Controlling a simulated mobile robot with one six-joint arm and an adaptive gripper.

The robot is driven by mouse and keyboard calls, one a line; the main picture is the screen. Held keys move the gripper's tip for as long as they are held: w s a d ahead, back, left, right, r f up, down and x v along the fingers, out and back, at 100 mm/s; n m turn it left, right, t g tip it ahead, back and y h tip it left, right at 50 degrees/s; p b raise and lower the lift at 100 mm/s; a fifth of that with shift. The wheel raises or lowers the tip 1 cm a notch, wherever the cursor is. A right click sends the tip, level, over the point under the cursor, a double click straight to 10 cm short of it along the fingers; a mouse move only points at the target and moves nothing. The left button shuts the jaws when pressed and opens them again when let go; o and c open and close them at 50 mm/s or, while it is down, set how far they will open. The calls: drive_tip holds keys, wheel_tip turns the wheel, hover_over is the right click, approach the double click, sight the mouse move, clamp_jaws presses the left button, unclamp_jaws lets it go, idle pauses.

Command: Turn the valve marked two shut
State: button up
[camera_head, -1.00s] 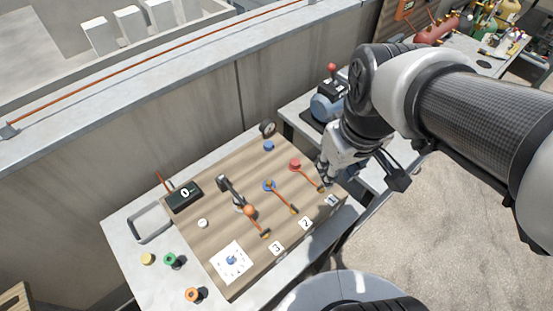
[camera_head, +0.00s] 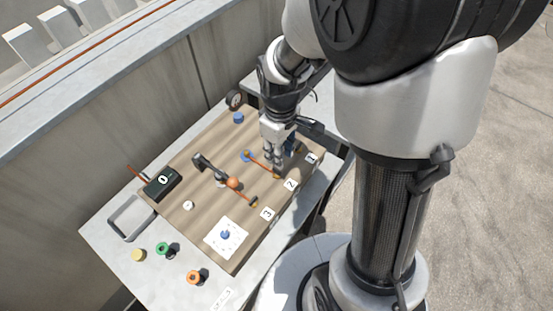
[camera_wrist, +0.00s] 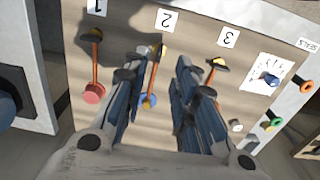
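Valve two has an orange lever (camera_head: 262,162) with a blue hub (camera_head: 246,156) and lies on the wooden board, in line with the card marked 2 (camera_head: 290,184). In the wrist view its lever (camera_wrist: 155,75) shows between my fingers, with its yellow-tipped end toward the card (camera_wrist: 167,20). My gripper (camera_head: 275,168) is above the lever's outer end in the head view. It is open, with a finger on each side of the lever (camera_wrist: 160,72). I cannot tell whether either finger touches it.
Valve one's lever with a red hub (camera_wrist: 93,92) is left of my fingers in the wrist view. Valve three's lever (camera_head: 243,191) is close on the other side. A black display (camera_head: 163,183) reads 0. A grey tray (camera_head: 130,217) and coloured knobs are on the table's left.

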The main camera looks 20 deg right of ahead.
sight(279, 172)
wheel_tip(279, 172, down, 8)
drive_tip(key=b, duration=0.2)
drive_tip(key=shift+f+b, duration=0.25)
drive_tip(key=shift+b, duration=0.1)
drive_tip(key=shift+c, duration=0.6)
clamp_jaws()
